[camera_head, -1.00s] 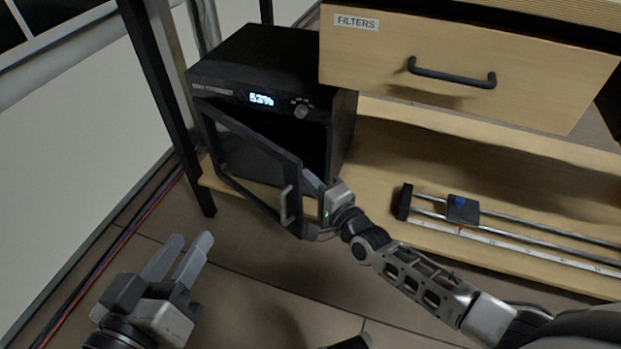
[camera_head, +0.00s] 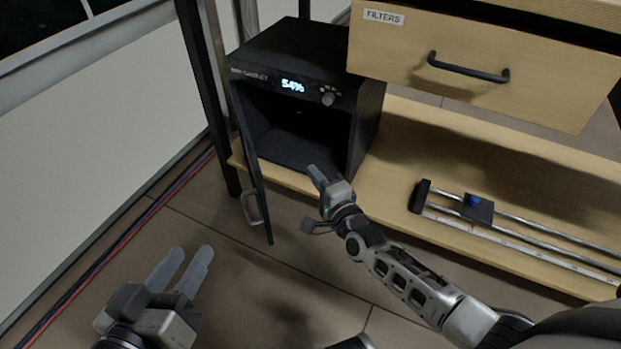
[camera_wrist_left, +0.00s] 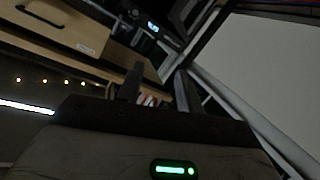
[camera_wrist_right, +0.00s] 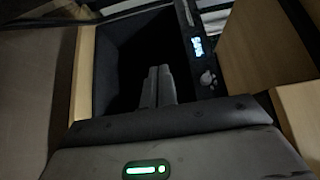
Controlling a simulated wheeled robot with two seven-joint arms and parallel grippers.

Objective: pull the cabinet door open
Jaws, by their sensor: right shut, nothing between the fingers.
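The black dry cabinet (camera_head: 305,62) stands on the wooden shelf at the upper middle of the head view, its display reading 54%. Its door (camera_head: 250,165) is swung wide open to the left, seen nearly edge-on, with a grey handle (camera_head: 254,208) near its free edge. The dark inside looks empty. My right gripper (camera_head: 318,178) is shut and empty in front of the opening, right of the door and apart from the handle. In the right wrist view its shut fingers (camera_wrist_right: 158,86) point into the cabinet. My left gripper (camera_head: 186,268) is open and empty, low at the left.
A drawer labelled FILTERS (camera_head: 470,72) juts out right of the cabinet. A slider rail (camera_head: 478,210) lies on the wooden shelf (camera_head: 420,138). A dark table leg (camera_head: 205,90) stands left of the cabinet. Red and blue cables run along the floor at left. The floor before the cabinet is clear.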

